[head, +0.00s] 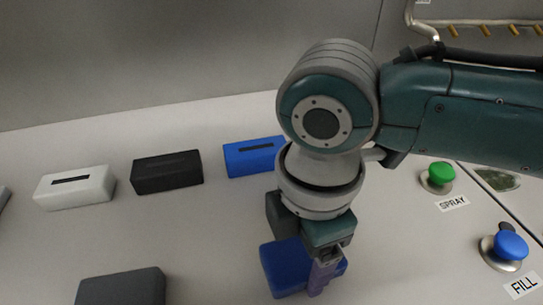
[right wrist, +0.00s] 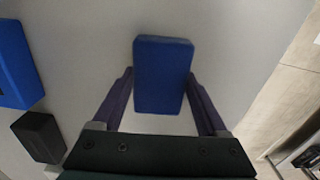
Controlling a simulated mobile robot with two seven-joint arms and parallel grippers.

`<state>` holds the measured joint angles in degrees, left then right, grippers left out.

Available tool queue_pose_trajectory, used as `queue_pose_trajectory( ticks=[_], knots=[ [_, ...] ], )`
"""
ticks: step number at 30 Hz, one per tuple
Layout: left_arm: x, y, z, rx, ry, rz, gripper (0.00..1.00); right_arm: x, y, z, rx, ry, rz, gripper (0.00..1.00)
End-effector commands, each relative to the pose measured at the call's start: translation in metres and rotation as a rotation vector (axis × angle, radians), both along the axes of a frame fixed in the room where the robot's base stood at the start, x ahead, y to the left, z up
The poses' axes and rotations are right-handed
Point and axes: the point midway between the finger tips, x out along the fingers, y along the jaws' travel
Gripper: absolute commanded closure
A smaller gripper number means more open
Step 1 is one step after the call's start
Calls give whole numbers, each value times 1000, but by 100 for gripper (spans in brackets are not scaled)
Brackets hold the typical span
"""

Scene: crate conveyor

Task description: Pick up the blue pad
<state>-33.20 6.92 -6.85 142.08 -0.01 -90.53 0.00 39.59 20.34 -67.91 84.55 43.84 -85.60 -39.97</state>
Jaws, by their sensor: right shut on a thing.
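The blue pad (head: 284,268) is a flat, dark blue rectangular block in the lower middle of the head view. My right gripper (head: 318,272) reaches down over it, and the gripper and wrist cover part of the pad. In the right wrist view the pad (right wrist: 162,80) sits between the two purple fingers (right wrist: 160,88), which are shut on its long sides. I cannot tell whether the pad rests on the table or is slightly raised. My left gripper is not in view.
Slotted white (head: 75,188), black (head: 167,172) and blue (head: 250,158) boxes stand in a row behind. A dark grey pad (head: 122,287) lies at the front left. A green SPRAY button (head: 437,176) and a blue FILL button (head: 509,245) are on the right.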

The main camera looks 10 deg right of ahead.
Motion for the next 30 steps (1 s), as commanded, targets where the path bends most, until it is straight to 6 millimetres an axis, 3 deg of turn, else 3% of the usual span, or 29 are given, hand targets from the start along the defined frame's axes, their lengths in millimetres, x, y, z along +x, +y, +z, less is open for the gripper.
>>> queue_pose_trajectory(
  ticks=[5, 11, 24, 30],
  knots=[
    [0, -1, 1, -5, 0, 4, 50, 0, 0, 3, 0, -1, 0, 76],
    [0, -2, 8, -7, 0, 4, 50, 1, 0, 25, 1, -3, 0, 76],
    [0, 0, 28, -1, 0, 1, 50, 1, 0, 152, 3, -7, 1, 76],
    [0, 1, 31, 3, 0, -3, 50, 1, 1, 188, 2, -3, 0, 76]
  ],
)
